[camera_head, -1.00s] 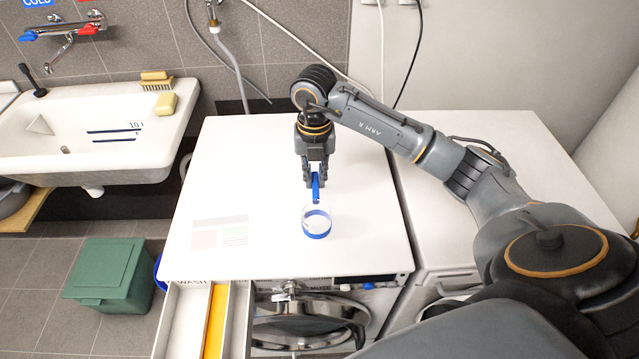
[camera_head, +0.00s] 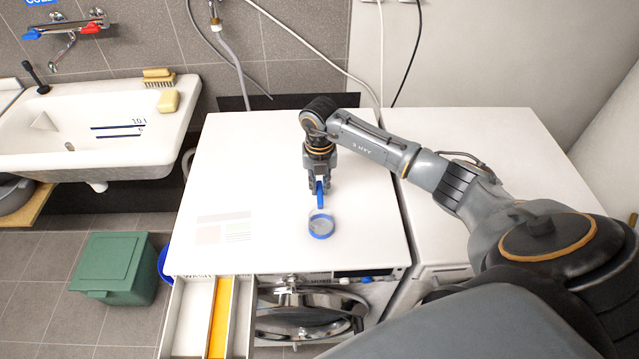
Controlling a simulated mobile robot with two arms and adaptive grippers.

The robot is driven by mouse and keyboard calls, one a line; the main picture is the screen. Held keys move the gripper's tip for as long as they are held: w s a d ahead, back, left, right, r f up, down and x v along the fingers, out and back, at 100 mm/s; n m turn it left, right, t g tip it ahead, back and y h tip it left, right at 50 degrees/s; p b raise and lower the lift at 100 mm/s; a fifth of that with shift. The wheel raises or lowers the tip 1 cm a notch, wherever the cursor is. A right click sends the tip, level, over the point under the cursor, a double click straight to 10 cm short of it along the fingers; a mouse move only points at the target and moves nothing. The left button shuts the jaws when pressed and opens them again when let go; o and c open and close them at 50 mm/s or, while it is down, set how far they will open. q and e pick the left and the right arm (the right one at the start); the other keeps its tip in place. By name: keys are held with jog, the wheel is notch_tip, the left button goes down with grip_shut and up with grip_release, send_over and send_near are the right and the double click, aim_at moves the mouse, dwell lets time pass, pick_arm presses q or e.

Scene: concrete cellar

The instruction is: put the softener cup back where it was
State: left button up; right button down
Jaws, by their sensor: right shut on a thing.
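The softener cup (camera_head: 321,227) is a small clear cup with a blue band, in the head view above or on the white top of the washing machine (camera_head: 260,160). A blue handle joins it to my right gripper (camera_head: 319,186), which is shut on that handle from behind. I cannot tell whether the cup touches the top. The open detergent drawer (camera_head: 189,318) juts out at the machine's front left, with a yellow-orange strip in one compartment. My left gripper is not in view.
The machine's round door (camera_head: 305,318) shows below the top's front edge. A second white machine (camera_head: 520,150) stands to the right, under my right arm. A sink (camera_head: 130,110) and a green lidded bin (camera_head: 115,265) are on the left.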

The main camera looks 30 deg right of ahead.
jog(key=c, duration=1.4)
grip_release()
jog(key=shift+f, duration=0.1)
jog(key=shift+o, duration=0.2)
jog(key=shift+r, duration=0.3)
notch_tip(320, 180, up, 12)
jog(key=b, duration=0.3)
jog(key=shift+f, duration=0.1)
